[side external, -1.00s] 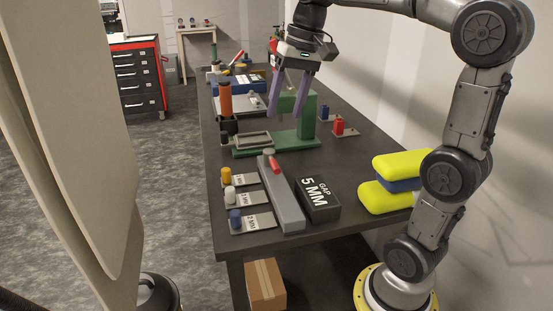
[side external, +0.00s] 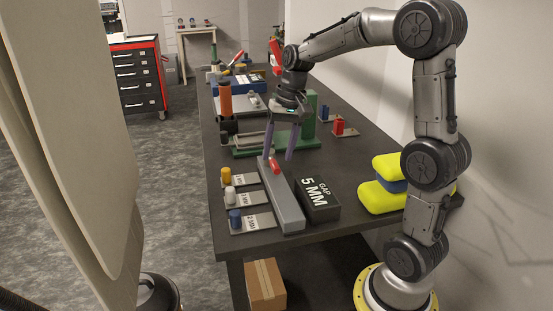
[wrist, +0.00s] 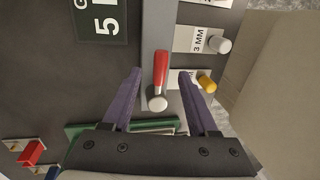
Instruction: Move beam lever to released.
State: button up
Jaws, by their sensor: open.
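The beam lever is a short red handle (side external: 274,166) at the far end of the long grey beam (side external: 286,205). In the wrist view the red handle (wrist: 161,68) lies along the grey beam, with a pale round knob (wrist: 157,103) at its end nearer my gripper. My gripper (side external: 278,157) is open and empty. Its two purple fingers point down at the lever. In the wrist view my gripper (wrist: 160,72) has one finger on each side of the red handle, both apart from it. I cannot tell how high the fingertips are above the lever.
A black "GAP 5 MM" block (side external: 318,200) lies right of the beam. Labelled plates with yellow (side external: 226,175), white (side external: 230,194) and blue (side external: 235,218) knobs lie left. The green stand (side external: 308,120) is behind. Yellow pads (side external: 380,199) sit at the right edge.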

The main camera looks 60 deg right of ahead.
aim_at(272, 164)
jog(key=shift+w+a+f, duration=0.1)
jog(key=shift+f, duration=0.6)
jog(key=shift+w+a+f, duration=0.1)
jog(key=shift+f, duration=0.55)
grip_shut()
jog(key=shift+r, duration=0.1)
dwell(0.4)
